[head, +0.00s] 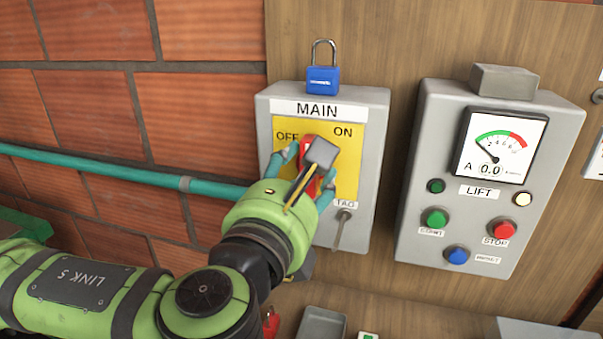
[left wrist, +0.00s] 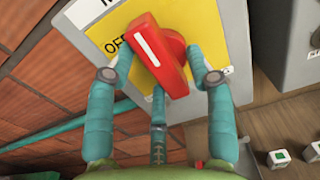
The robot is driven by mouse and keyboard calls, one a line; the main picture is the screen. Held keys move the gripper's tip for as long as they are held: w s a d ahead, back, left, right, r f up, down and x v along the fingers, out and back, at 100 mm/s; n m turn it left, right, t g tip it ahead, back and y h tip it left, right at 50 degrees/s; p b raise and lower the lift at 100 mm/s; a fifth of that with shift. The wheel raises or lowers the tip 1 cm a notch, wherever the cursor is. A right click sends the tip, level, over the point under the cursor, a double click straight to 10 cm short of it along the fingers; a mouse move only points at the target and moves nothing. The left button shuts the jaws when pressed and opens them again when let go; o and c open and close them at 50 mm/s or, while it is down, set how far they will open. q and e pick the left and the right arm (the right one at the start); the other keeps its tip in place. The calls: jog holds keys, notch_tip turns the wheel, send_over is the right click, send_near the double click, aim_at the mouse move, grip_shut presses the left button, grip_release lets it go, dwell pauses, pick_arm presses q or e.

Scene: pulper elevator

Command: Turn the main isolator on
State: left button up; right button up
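The main isolator (head: 377,120) is a grey box on the wooden board, with a yellow plate marked OFF on the left and ON on the right. Its red handle (head: 306,150) shows a white line in the left wrist view (left wrist: 147,45), where its marked end leans toward the OFF lettering. My left gripper (head: 308,172) is at the handle, with its teal fingers (left wrist: 160,52) on both sides of it and seemingly touching it. A third finger is below the handle. My gripper hides part of the handle in the head view. My right gripper is not in view.
A blue padlock (head: 323,80) stands on top of the isolator box. A lever (head: 341,230) sits under the TAG label. To the right is the LIFT box (head: 415,190) with a gauge and several buttons. A teal pipe (head: 110,170) crosses the brick wall at left.

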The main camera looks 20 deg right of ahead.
pick_arm(q)
notch_tip(320, 180, up, 10)
jog(key=shift+r, duration=0.1)
dwell(0.6)
dwell(0.4)
